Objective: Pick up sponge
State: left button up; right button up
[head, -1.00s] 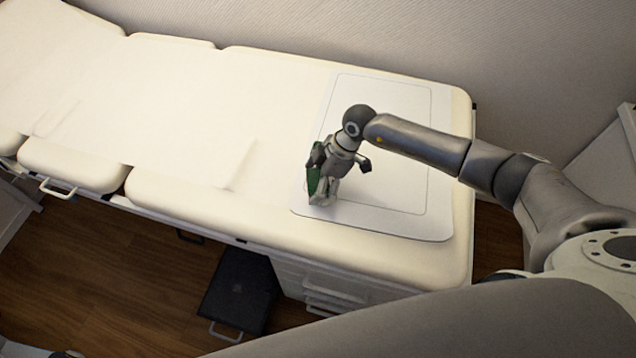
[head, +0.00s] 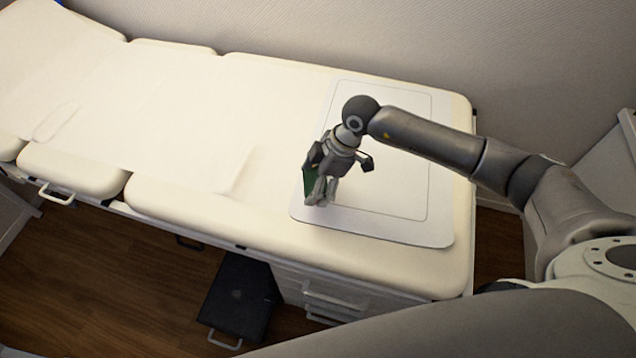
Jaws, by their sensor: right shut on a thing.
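The sponge (head: 309,180) shows as a green piece at the left side of my right gripper, over the left edge of the white mat on the bed. My right gripper (head: 322,193) points down and is shut on the sponge, hiding much of it. I cannot tell whether the sponge touches the mat. My left gripper is not in view.
The cream padded bed (head: 200,210) runs along the wall. A white mat (head: 400,228) with an outlined border lies at its right end. A dark step box (head: 240,298) stands on the wooden floor below, beside white drawers (head: 325,290). The mat's right half is clear.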

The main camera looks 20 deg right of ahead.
aim_at(311, 185)
jog(key=s+r, duration=0.1)
jog(key=s+a+r, duration=0.1)
jog(key=a+r, duration=0.1)
jog(key=r, duration=0.1)
jog(key=shift+s, duration=0.4)
jog(key=s+a+r+b, duration=0.1)
jog(key=s+a+r, duration=0.2)
jog(key=s, duration=0.4)
jog(key=shift+a+r, duration=0.25)
jog(key=shift+a, duration=0.6)
jog(key=shift+o, duration=0.3)
jog(key=shift+c, duration=1.4)
